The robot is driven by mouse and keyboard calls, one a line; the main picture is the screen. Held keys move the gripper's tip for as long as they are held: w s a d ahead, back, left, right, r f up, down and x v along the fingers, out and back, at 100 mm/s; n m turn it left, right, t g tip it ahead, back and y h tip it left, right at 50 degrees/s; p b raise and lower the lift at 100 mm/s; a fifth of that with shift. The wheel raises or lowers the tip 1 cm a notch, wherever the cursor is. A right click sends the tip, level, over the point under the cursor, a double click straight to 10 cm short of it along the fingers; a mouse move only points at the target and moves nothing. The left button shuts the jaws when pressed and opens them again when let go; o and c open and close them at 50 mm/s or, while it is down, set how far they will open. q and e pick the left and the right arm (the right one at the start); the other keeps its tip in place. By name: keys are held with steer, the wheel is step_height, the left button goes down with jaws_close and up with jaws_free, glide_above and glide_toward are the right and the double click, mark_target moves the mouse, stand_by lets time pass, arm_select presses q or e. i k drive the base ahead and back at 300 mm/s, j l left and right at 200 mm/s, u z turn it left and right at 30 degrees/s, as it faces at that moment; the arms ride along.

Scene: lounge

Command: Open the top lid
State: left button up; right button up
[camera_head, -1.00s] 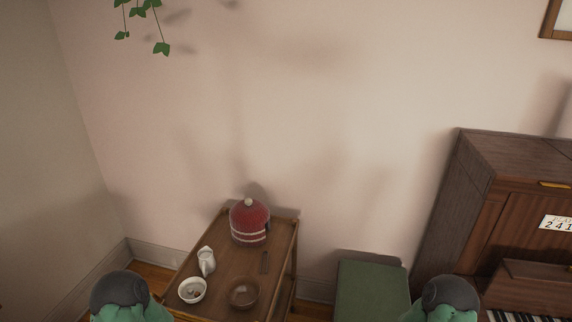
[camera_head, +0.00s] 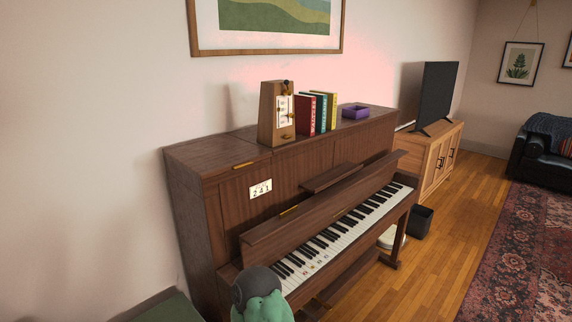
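The upright brown piano (camera_head: 225,205) stands against the wall in the head view, with its keys showing. Its top lid (camera_head: 215,150) looks shut and lies flat. On the lid stand a wooden metronome (camera_head: 268,115), several upright books (camera_head: 312,114) and a small purple tray (camera_head: 355,112). A small brass piece (camera_head: 243,165) is at the lid's front edge on the left. Neither gripper is in view.
A green bench or stool (camera_head: 165,308) is at the lower left beside the piano. A dark bin (camera_head: 420,221) and a wooden cabinet (camera_head: 440,160) with a television stand to the right. Open wooden floor (camera_head: 425,270) and a patterned rug (camera_head: 510,260) lie in front.

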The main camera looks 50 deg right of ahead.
mark_target(213, 156)
steer(key=z, duration=1.3)
